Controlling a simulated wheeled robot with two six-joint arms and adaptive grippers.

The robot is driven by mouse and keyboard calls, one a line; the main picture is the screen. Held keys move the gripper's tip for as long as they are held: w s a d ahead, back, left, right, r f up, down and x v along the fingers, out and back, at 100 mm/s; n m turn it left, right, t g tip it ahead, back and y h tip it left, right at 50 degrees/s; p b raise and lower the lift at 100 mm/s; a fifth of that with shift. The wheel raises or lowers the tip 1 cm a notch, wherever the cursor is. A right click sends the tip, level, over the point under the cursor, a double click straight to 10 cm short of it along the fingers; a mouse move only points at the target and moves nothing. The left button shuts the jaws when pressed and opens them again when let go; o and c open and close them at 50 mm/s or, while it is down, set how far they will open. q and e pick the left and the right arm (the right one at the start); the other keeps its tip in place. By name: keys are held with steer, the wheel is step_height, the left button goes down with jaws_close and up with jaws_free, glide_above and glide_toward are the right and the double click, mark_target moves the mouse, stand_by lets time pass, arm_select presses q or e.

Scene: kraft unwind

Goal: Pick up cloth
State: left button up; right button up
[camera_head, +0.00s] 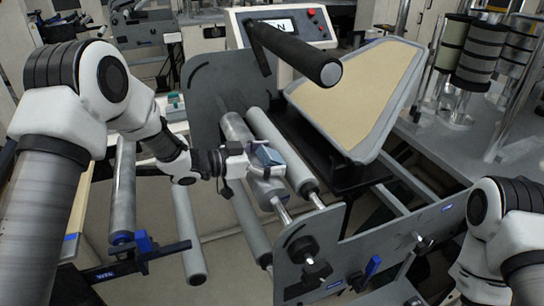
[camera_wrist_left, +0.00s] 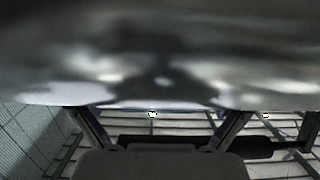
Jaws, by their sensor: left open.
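A small blue-grey piece (camera_head: 268,156), which looks like the cloth, is at the steel roller (camera_head: 236,128) in the middle of the head view. My left gripper (camera_head: 270,163) is open at this piece, with its fingers over the roller. I cannot tell whether the fingers touch the piece. In the left wrist view, a blurred shiny surface (camera_wrist_left: 160,60) fills the top, close in front of my left gripper (camera_wrist_left: 160,120); no cloth can be made out there. My right arm shows at the lower right, but its gripper is out of view.
A tan-topped tray (camera_head: 357,95) is to the right. A control panel (camera_head: 285,25) stands behind. A front plate (camera_head: 385,240) borders the rollers.

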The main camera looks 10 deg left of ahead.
arm_select(q)
steer(key=shift+s, duration=0.1)
steer(key=shift+r, duration=0.1)
steer(key=c, duration=1.2)
steer(key=shift+o, duration=0.2)
steer(key=shift+r, duration=0.1)
